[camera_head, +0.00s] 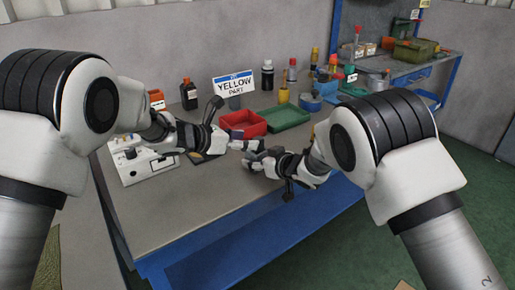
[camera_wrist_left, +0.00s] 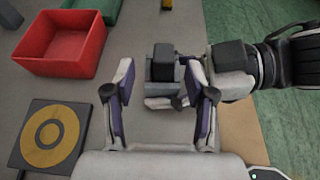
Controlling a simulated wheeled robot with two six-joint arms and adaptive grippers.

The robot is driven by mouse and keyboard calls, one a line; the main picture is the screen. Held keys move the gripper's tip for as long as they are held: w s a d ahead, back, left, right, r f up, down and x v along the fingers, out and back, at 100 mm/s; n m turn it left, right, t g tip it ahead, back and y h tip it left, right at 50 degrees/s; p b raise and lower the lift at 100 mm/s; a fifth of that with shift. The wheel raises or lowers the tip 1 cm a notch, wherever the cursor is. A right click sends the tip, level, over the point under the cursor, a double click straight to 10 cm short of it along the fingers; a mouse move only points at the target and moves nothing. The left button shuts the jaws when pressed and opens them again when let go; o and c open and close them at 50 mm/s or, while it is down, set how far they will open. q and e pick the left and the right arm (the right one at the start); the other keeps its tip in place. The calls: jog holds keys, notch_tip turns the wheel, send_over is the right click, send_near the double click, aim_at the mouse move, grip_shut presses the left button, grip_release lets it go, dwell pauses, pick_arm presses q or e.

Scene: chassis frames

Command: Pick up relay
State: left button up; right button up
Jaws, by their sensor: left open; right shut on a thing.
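My left gripper (camera_head: 251,145) is open over the front of the grey table, just beyond my right gripper. In the left wrist view its two fingers (camera_wrist_left: 160,103) stand apart. My right gripper (camera_head: 254,160) comes in from the right and is shut on a small grey-and-black block (camera_wrist_left: 161,68), which looks like the relay. In the left wrist view this block lies between and just ahead of the left fingertips. I cannot tell whether they touch it. The lower part of the block and the right fingertips are partly hidden.
A red bin (camera_head: 243,123) and a green tray (camera_head: 286,118) stand behind the grippers. A dark plate with a yellow ring (camera_wrist_left: 47,136) lies left of the left gripper. A "YELLOW PART" sign (camera_head: 234,84), bottles (camera_head: 189,94) and a white device (camera_head: 142,165) stand around. The table front is clear.

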aim_at(257, 138)
pick_arm(q)
jog(key=x, duration=0.5)
jog(key=shift+s+d, duration=0.1)
jog(key=shift+s, duration=0.1)
pick_arm(e)
jog(key=shift+f, duration=0.1)
pick_arm(q)
jog(key=shift+r, duration=0.1)
grip_shut()
pick_arm(e)
jog(key=shift+s, duration=0.1)
pick_arm(q)
jog(key=shift+r, duration=0.1)
notch_tip(257, 138, up, 10)
jog(key=shift+f, duration=0.1)
pick_arm(e)
jog(key=o, duration=1.3)
